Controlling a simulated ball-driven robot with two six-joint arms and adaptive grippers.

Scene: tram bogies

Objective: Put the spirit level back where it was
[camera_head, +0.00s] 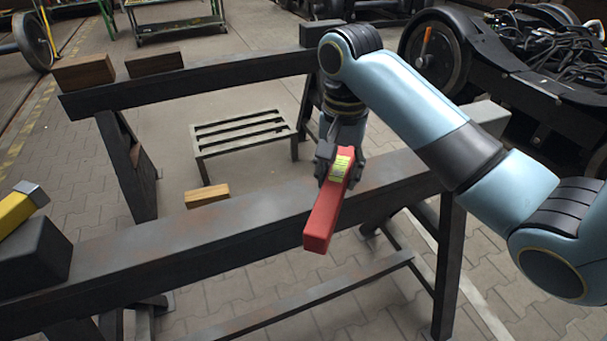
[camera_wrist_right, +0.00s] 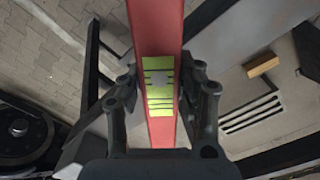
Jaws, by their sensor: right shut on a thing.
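The spirit level is a red bar (camera_head: 322,222) with a yellow-green marked patch near its middle. My right gripper (camera_head: 340,168) is shut on it around that patch and holds it over the near dark steel beam (camera_head: 200,245). In the head view the level points down toward the front edge of the beam. In the right wrist view the red level (camera_wrist_right: 158,30) runs between both fingers of the right gripper (camera_wrist_right: 160,95). Whether it touches the beam I cannot tell. My left gripper is not in view.
A yellow bar with a grey end (camera_head: 18,208) lies by a black block (camera_head: 35,258) on the near beam's left. Wooden blocks (camera_head: 84,73) sit on the far beam (camera_head: 200,82). A slatted stool (camera_head: 240,132) stands between the beams. A bogie (camera_head: 520,60) stands at right.

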